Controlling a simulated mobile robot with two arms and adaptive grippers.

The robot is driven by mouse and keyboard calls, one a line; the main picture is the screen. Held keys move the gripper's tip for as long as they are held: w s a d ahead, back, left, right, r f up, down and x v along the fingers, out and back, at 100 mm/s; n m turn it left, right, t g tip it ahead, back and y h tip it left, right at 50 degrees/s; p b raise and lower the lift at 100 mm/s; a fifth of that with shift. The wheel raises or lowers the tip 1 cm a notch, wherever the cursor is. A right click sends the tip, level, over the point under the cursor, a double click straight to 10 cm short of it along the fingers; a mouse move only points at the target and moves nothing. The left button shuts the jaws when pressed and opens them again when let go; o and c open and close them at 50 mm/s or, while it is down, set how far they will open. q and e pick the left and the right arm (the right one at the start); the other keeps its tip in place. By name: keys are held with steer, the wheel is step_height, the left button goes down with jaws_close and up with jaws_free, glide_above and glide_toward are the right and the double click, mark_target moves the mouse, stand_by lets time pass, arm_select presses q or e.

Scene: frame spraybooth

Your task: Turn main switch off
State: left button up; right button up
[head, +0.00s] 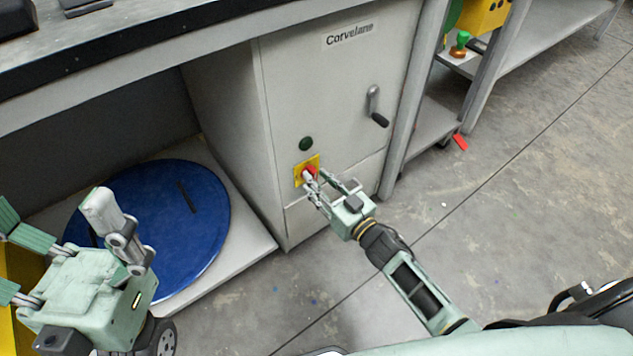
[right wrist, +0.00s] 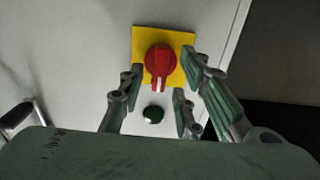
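The main switch is a red rotary knob (head: 309,172) on a yellow plate (head: 299,178), low on the front of a grey cabinet (head: 330,95). In the right wrist view the red knob (right wrist: 160,60) sits on the yellow plate (right wrist: 178,36), its handle pointing down in that picture. My right gripper (head: 325,183) is at the switch, and its fingers stand apart on either side of the knob's handle. I cannot tell whether any finger touches it. My left gripper (head: 60,235) is open and empty at the lower left, away from the switch.
A green round button (head: 306,143) is just above the switch plate. A crank-like handle (head: 376,108) sticks out of the cabinet front to the right. A blue round disc (head: 185,225) lies on the low shelf at left. The floor right of the cabinet is mostly clear.

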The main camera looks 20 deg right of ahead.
steer(key=shift+w+a, duration=0.25)
steer(key=shift+w, duration=0.4)
jaws_close()
